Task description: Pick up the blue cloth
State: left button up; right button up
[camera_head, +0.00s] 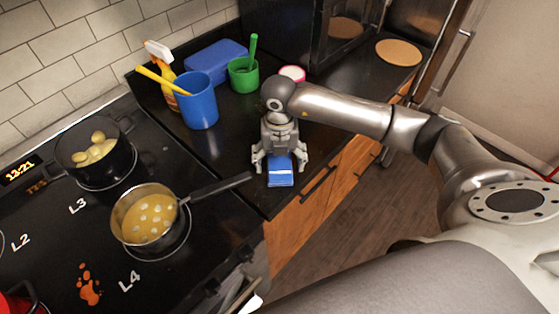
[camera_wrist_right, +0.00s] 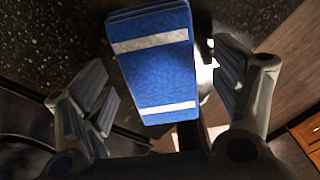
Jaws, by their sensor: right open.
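The blue cloth (camera_head: 280,178) is a folded block with pale stripes, lying on the black counter near its front edge. It also shows in the right wrist view (camera_wrist_right: 160,80), between the two spread fingers. My right gripper (camera_head: 278,163) is open and stands over the cloth, with a finger on each side of it. In the right wrist view my right gripper (camera_wrist_right: 165,95) shows clear gaps between its fingers and the cloth. My left gripper is not in view.
A saucepan (camera_head: 149,216) on the hob points its handle (camera_head: 219,187) toward the cloth, left of my gripper. A blue cup (camera_head: 197,103), green cup (camera_head: 243,77) and spray bottle (camera_head: 162,69) stand behind. The counter's front edge is close; the floor (camera_head: 365,215) lies beyond.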

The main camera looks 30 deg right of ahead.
jog(key=shift+f, duration=0.3)
jog(key=c, duration=1.2)
jog(key=shift+r, duration=0.15)
jog(key=shift+w+r+b, duration=0.1)
jog(key=shift+r+b, duration=0.4)
jog(key=shift+b, duration=0.1)
jog(key=s+r+b, duration=0.1)
jog(key=r, duration=0.1)
jog(key=s+r, duration=0.2)
jog(key=r, duration=0.1)
jog(key=s+r+b, duration=0.1)
jog(key=s+r, duration=0.1)
jog(key=shift+a+r+b, duration=0.1)
jog(key=shift+r+b, duration=0.2)
jog(key=s+r, duration=0.1)
jog(key=s, duration=0.2)
jog(key=s+r+b, duration=0.1)
jog(key=s, duration=0.2)
jog(key=s+r, duration=0.2)
jog(key=s, duration=0.1)
jog(key=shift+a+r+b, duration=0.1)
jog(key=shift+a+b, duration=0.1)
jog(key=shift+b, duration=0.2)
jog(key=shift+s, duration=0.1)
